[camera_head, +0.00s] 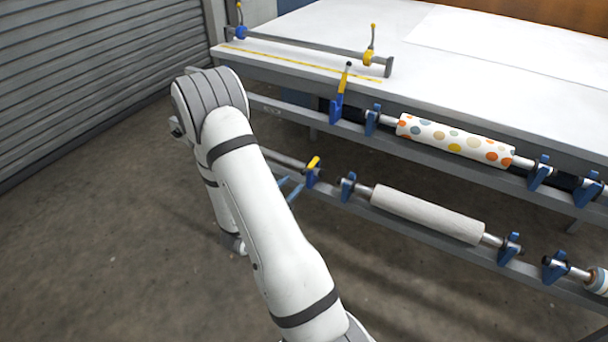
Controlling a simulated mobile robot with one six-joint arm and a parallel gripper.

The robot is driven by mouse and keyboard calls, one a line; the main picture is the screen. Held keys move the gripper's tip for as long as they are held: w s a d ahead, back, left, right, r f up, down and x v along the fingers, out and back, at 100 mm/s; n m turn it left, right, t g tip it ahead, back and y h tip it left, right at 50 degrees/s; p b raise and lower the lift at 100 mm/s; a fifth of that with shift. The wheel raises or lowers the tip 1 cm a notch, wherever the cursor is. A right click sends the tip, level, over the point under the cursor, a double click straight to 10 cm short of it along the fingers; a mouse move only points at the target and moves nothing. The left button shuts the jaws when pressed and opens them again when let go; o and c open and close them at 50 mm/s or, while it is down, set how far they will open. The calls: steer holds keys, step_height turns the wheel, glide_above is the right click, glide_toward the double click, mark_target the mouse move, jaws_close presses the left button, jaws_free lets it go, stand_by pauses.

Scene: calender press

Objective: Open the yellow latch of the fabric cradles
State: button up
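Two thin light-blue fingers of my gripper (290,188) show just right of my white arm, apart and empty; the rest of the gripper is hidden behind the arm. They point up and right toward a yellow latch (313,163) on a blue cradle (313,178) of the lower rail, a short way off. That latch lies tilted over its cradle. A second yellow latch (343,80) stands upright on a blue cradle (337,112) of the upper rail. I cannot tell whether the fingers touch anything.
A spotted fabric roll (455,140) rests in upper cradles and a pale roll (427,214) in lower ones. The white table (300,50) above carries a grey bar (305,45) with yellow and blue clamps. A grey shutter (90,80) stands left. The floor (120,250) at left is clear.

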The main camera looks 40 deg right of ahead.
mark_target(305, 170)
steer(key=x, duration=0.7)
steer(key=shift+d+r+p, duration=0.1)
steer(key=shift+d+p, duration=0.2)
steer(key=shift+d, duration=0.1)
jaws_close()
